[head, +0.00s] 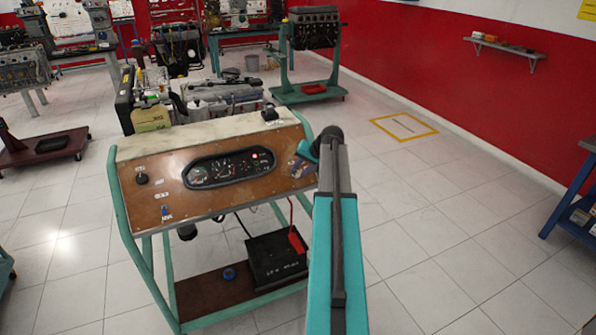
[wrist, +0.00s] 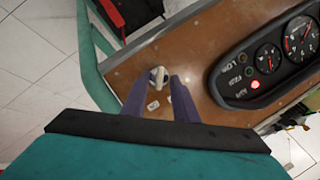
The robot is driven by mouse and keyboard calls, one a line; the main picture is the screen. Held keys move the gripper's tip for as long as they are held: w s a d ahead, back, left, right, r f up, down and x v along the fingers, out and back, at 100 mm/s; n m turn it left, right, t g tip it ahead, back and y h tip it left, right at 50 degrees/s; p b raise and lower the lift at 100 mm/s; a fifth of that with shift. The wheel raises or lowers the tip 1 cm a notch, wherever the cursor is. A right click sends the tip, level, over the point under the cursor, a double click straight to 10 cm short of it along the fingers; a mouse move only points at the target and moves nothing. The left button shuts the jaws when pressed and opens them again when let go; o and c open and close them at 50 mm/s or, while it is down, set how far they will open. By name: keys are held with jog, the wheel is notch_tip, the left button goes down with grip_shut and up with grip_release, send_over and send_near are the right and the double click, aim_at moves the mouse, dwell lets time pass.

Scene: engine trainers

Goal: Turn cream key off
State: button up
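The cream key (wrist: 158,75) sits in the wooden panel of the engine trainer, at the panel's right end as the head view shows it (head: 229,188). In the wrist view the key shows between the fingertips of my gripper (wrist: 158,84), with a gap to each finger. My gripper is open and faces the panel. It also shows in the head view (head: 303,166), where it and the arm hide the key. Whether a finger touches the key cannot be told.
The instrument cluster (head: 229,167) is beside the key, with a red lamp (wrist: 255,84) lit. A black knob (head: 142,179) is at the panel's left end. A black battery (head: 276,259) stands on the lower shelf.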

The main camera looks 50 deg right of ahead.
jog(key=shift+c, duration=0.6)
grip_shut()
jog(key=shift+a+f, duration=0.1)
jog(key=shift+a, duration=0.15)
jog(key=shift+w+d, duration=0.1)
jog(key=shift+d, duration=0.1)
jog(key=shift+n+b, duration=0.3)
jog(key=shift+b, duration=0.05)
jog(key=shift+w+n+h+b, duration=0.2)
jog(key=shift+n+h+b, duration=0.1)
jog(key=shift+n+b, duration=0.45)
jog(key=n+b, duration=0.1)
jog(key=n+g+h, duration=0.1)
jog(key=n, duration=0.1)
jog(key=n+b, duration=0.1)
jog(key=n, duration=0.1)
jog(key=shift+w+a+r+b, duration=0.15)
jog(key=shift+a+r+b, duration=0.15)
jog(key=shift+b, duration=0.05)
jog(key=shift+h, duration=0.3)
